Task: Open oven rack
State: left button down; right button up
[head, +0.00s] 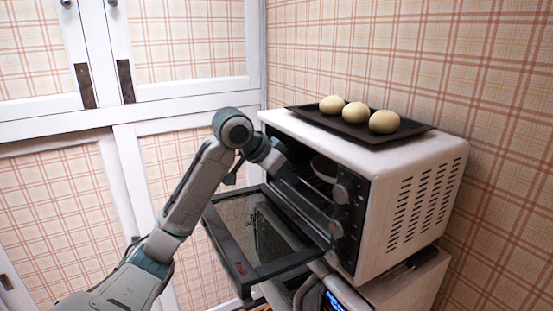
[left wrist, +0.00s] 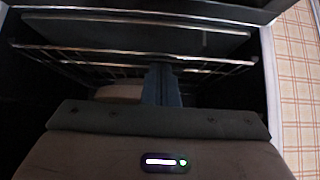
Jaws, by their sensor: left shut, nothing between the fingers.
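The white oven (head: 412,200) stands with its glass door (head: 262,232) folded down. Inside the dark cavity, the wire rack (left wrist: 90,57) spans nearly the full width in the left wrist view. A pale rounded thing (head: 324,168), perhaps a dish, shows inside the oven in the head view. My left gripper (left wrist: 162,84) is shut and empty, with its fingers reaching into the cavity at the rack's wires. I cannot tell whether they touch the rack. In the head view its wrist is at the oven mouth and the fingertips are hard to make out. My right gripper is not in view.
A dark tray (head: 415,127) with three pale buns (head: 357,112) rests on top of the oven. The oven stands on another white appliance (head: 415,283). White cabinets (head: 122,125) stand to the left and behind. The lowered door juts out beneath my left arm.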

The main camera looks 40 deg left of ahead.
pick_arm(q)
jog(key=shift+x, duration=0.8)
jog(key=shift+s+a, duration=0.15)
jog(key=shift+s, duration=0.1)
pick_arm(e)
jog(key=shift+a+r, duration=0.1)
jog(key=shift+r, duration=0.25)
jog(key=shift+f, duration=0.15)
